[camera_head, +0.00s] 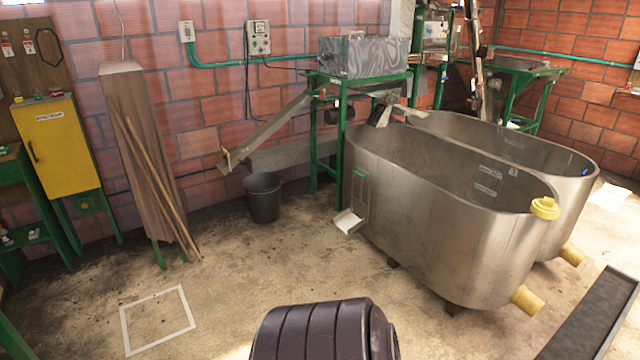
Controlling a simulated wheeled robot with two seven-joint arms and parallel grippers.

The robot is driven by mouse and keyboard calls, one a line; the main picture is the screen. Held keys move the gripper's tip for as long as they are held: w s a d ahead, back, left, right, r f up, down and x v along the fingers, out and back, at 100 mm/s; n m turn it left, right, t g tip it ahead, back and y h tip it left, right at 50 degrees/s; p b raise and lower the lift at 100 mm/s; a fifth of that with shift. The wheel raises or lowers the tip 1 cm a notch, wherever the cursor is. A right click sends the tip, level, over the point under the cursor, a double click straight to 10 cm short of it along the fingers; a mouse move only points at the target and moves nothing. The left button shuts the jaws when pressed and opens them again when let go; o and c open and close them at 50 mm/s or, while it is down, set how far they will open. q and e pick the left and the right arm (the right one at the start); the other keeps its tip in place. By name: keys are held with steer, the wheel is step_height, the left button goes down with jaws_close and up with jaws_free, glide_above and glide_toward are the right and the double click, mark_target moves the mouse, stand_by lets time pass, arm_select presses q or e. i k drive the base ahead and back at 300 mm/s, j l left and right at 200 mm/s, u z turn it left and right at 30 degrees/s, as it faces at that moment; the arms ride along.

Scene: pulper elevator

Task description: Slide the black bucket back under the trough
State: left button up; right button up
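The black bucket (264,199) stands upright on the floor near the brick wall, left of the green machine stand. A sloping metal trough (270,131) comes down from the machine toward the left. Its low end (231,160) hangs above and to the left of the bucket, so the bucket sits to the right of that end. The bucket's mouth looks open; its inside is too dark to read. Neither of my grippers is in view.
Two large steel tanks (430,210) with yellow pipe stubs fill the right side. A wooden post (140,150) with leaning sticks and a yellow cabinet (55,147) stand at left. A white square outline (157,320) marks the floor. The floor before the bucket is clear.

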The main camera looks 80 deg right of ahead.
mark_target(264, 199)
steer(key=z, duration=2.35)
steer(key=i+u, duration=0.1)
steer(key=i, duration=2.8)
